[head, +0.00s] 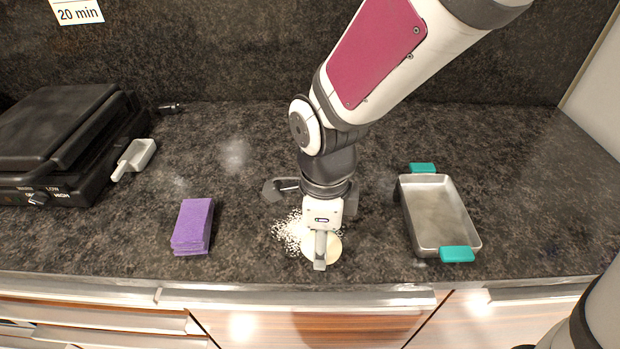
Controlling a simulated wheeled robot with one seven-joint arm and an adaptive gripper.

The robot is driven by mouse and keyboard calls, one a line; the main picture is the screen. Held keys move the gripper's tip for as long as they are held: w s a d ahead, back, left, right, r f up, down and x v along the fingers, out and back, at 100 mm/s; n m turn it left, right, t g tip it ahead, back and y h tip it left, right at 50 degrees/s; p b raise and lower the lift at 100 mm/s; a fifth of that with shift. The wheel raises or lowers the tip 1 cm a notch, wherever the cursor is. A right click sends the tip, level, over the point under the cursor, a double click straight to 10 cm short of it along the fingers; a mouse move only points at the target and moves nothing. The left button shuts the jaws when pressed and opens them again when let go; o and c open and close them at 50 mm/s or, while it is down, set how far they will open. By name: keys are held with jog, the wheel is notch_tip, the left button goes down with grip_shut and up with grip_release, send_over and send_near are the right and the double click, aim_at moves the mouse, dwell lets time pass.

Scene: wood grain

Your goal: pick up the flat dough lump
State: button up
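The flat dough lump (333,248) is a pale round disc lying on the dark stone counter near its front edge. White flour (289,233) is scattered on the counter just left of it. My gripper (312,226) is low over the counter, above and slightly behind the dough, with its fingers spread apart. One grey finger passes in front of the dough and covers part of it. I cannot tell whether this finger touches the dough. The gripper body hides the dough's rear edge.
A metal tray (438,215) with teal handles stands to the right. A purple block (193,227) lies to the left. A black grill (60,140) and a small white scoop (137,157) are at the far left. The counter's front edge (250,284) is close to the dough.

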jog(key=s+d+r+p, duration=0.1)
jog(key=s+d+p, duration=0.1)
jog(key=s, duration=0.4)
jog(key=shift+s, duration=0.3)
jog(key=shift+s+p, duration=0.15)
jog(key=shift+p, duration=0.8)
jog(key=s+p, duration=0.1)
jog(key=p, duration=0.1)
jog(key=s+p, duration=0.1)
jog(key=p, duration=0.2)
jog(key=shift+d, duration=0.25)
